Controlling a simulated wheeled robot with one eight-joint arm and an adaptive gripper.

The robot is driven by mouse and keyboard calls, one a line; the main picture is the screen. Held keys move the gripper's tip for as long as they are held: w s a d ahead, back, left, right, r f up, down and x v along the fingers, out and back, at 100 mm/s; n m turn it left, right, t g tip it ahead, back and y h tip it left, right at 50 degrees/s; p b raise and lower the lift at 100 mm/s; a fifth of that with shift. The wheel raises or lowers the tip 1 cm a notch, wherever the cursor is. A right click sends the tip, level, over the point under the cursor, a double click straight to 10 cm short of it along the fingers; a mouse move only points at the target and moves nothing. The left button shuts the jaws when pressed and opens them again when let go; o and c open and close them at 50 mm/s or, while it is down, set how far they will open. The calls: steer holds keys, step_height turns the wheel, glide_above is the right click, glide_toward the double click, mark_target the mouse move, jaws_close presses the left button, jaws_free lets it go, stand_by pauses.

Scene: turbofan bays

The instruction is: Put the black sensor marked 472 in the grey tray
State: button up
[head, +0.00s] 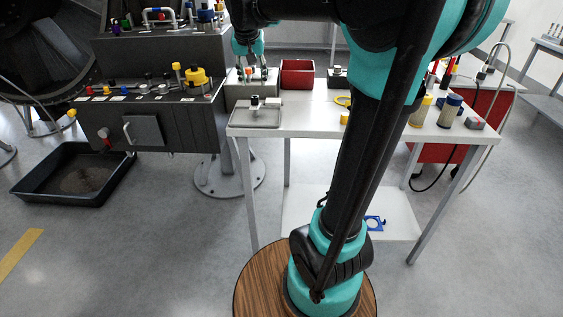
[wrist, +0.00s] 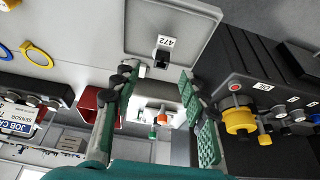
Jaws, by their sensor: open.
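The black sensor (wrist: 161,57) stands in the grey tray (wrist: 195,20), close to one rim, with a white tag reading 472 beside it in the wrist view. In the head view the small dark sensor (head: 255,101) shows at the back part of the grey tray (head: 255,122), at the table's left end. My gripper (head: 248,42) is above and behind the tray, over a light-coloured holder. In the wrist view my gripper (wrist: 158,73) has its fingers apart with nothing held between them. The sensor appears apart from the fingers.
The light holder (head: 250,83) with small coloured-top parts stands behind the tray. A red bin (head: 297,74) is to its right. The dark console (head: 165,120) with yellow and coloured fittings stands close on the left. Yellow rings and cylinders (head: 420,110) occupy the table's right.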

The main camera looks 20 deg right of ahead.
steer(key=s+d+f+n, duration=0.1)
steer(key=s+d+f, duration=0.1)
steer(key=s+f, duration=1)
steer(key=s+d+f+n+y, duration=0.1)
steer(key=s+d+f+n, duration=0.1)
steer(key=s+f, duration=1.1)
step_height(320, 180, down, 2)
steer(key=shift+d+f, duration=0.1)
steer(key=shift+d, duration=0.35)
steer(key=shift+s+d, duration=0.1)
